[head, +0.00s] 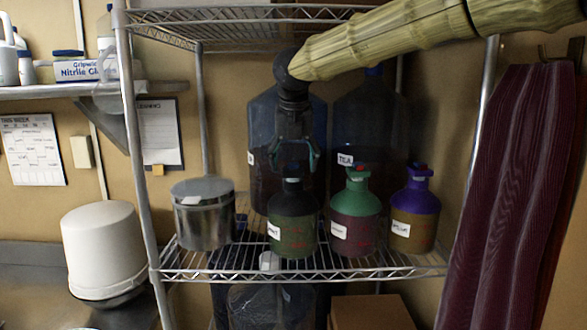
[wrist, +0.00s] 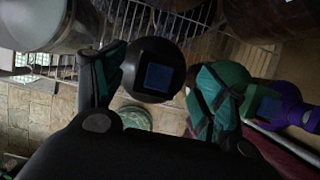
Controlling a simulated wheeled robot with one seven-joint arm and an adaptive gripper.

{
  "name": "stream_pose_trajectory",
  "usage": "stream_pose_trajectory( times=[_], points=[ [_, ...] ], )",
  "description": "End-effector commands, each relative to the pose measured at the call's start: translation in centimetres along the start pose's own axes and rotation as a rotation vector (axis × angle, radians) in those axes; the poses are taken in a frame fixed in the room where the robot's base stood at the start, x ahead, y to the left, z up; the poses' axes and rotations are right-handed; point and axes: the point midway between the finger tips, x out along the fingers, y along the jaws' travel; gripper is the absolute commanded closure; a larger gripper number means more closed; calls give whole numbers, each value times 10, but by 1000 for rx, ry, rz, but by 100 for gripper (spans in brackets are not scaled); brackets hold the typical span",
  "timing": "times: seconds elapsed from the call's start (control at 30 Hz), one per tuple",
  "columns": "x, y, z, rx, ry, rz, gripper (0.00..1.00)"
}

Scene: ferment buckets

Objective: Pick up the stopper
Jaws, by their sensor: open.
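Three squat bottles stand in a row on the wire shelf: one with a black top (head: 293,200), one with a green top (head: 357,192) and one with a purple top (head: 417,200). A small dark blue stopper (head: 291,171) sits on the black-topped bottle. In the wrist view this stopper (wrist: 159,77) is a blue square on a round black top, between my fingers. My gripper (head: 293,166) is open and empty, pointing down just above that bottle. The purple bottle's stopper (head: 419,168) shows blue and red.
A metal pot (head: 203,220) stands left of the bottles. Large dark jugs (head: 260,115) stand behind them. An upper wire shelf (head: 215,18) is overhead. A dark red cloth (head: 510,190) hangs at the right.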

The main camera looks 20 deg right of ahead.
Motion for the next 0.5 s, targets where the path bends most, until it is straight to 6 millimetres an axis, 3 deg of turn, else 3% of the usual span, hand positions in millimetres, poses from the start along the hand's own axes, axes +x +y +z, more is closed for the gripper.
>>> stream_pose_trajectory(
  times=[0.2, 0.43, 0.5],
  points=[
    [16, 0, 0, -1, 1, 0, 29],
    [18, 0, 0, 0, 0, 0, 29],
    [18, 0, 0, 0, 0, 0, 40]
  ],
)
